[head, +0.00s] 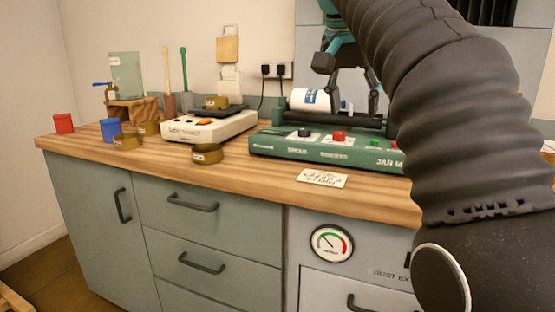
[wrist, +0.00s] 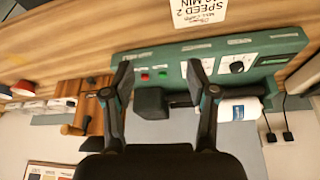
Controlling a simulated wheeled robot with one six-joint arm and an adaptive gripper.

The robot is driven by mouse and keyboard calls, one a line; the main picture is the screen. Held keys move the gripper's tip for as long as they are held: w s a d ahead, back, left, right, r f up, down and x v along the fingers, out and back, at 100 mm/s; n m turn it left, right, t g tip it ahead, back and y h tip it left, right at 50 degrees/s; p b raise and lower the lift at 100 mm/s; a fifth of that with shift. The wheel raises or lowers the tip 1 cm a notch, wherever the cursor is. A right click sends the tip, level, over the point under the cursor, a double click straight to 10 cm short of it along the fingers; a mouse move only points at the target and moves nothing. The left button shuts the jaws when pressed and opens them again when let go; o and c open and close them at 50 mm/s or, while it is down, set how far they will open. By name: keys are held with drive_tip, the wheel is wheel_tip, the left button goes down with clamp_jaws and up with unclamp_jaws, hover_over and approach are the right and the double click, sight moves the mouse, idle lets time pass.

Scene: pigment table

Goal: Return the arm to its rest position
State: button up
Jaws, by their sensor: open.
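My arm (head: 440,90) fills the right of the head view, in a dark ribbed sleeve. My gripper (head: 350,75) hangs above the green jar mill (head: 270,142) at the back of the bench. In the wrist view my gripper (wrist: 160,85) is open, its two fingers apart with nothing held between them. A white jar (head: 308,99) with a blue mark lies on its side on the mill's rollers. The jar also shows in the wrist view (wrist: 240,110), beside one finger. In the head view the gripper's fingers partly overlap the jar's right side, and I cannot tell whether they touch.
A white scale (head: 185,128) with a brass-coloured tin stands left of the mill. A card (head: 322,178) lies at the front. The wooden bench front (head: 240,180) is mostly clear.

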drive_tip(key=s+d+f+n+y, duration=0.1)
drive_tip(key=s+f+n, duration=0.1)
drive_tip(key=s+f, duration=0.5)
drive_tip(key=s+f+n+t, duration=0.1)
drive_tip(key=s+f, duration=0.6)
drive_tip(key=f, duration=0.9)
drive_tip(key=s+d+f+n+y, duration=0.1)
drive_tip(key=s+f+n, duration=0.2)
drive_tip(key=s+f, duration=0.4)
wheel_tip(320, 180, down, 5)
drive_tip(key=shift+s+d+r+n+t+y, duration=0.1)
drive_tip(key=shift+s+d+n+t+y, duration=0.2)
drive_tip(key=shift+t, duration=0.1)
